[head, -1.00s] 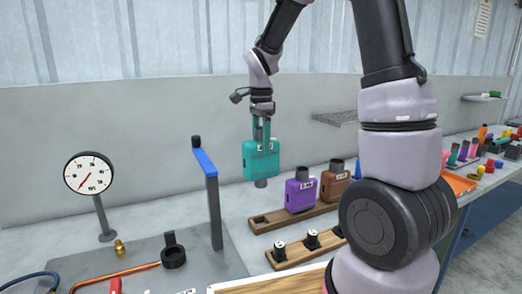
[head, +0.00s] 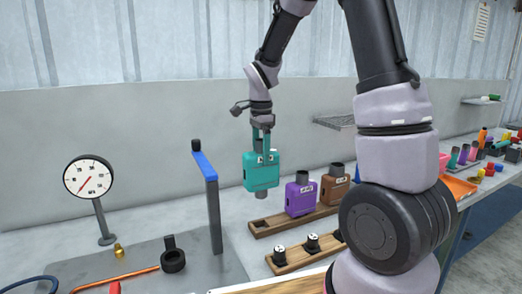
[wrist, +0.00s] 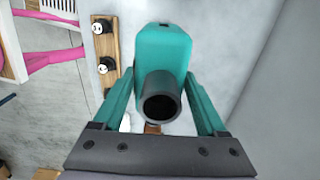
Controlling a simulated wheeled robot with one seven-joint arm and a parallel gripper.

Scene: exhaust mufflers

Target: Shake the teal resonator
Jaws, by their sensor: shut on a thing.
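The teal resonator (head: 261,172) hangs in the air in my gripper (head: 261,140), above the bench and left of the purple muffler. It looks close to upright, with a short grey pipe end below it. In the wrist view the resonator (wrist: 165,50) sits between the two teal fingers of my gripper (wrist: 160,100), with its dark open pipe facing the camera. My gripper is shut on it.
A wooden rack (head: 268,226) below has an empty slot and holds a purple muffler (head: 299,193) and a brown one (head: 334,185). A blue-topped post (head: 213,205) and a pressure gauge (head: 88,177) stand to the left. A smaller wooden rack (head: 290,262) is in front.

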